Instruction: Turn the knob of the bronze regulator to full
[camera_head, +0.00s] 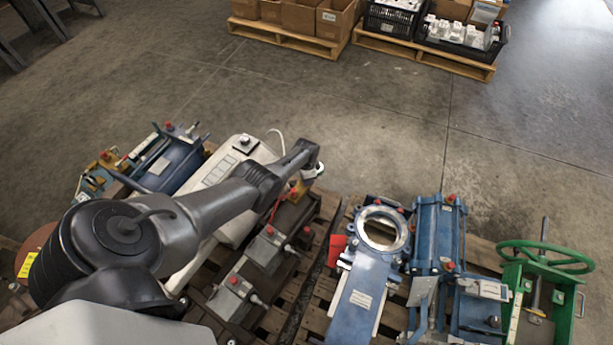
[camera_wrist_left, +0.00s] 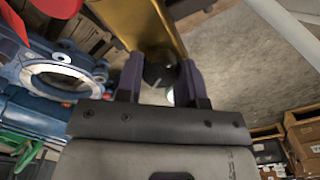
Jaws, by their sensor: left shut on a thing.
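The bronze regulator shows in the left wrist view as a golden-yellow body (camera_wrist_left: 150,22) at the top. Its knob (camera_wrist_left: 158,70) is dark and round with a pale mark on it. My left gripper (camera_wrist_left: 160,76) has one purple-grey finger on each side of the knob and is shut on it. The arm hides most of the regulator there. The knob's setting cannot be read. My right gripper is not in view.
Pallets with blue valve equipment (camera_head: 380,235) and a green handwheel frame (camera_head: 545,260) stand to the right. Grey boxes with red caps (camera_head: 265,250) lie below the arm. Cartons (camera_head: 335,20) and black crates (camera_head: 455,45) are at the back. Bare floor lies between.

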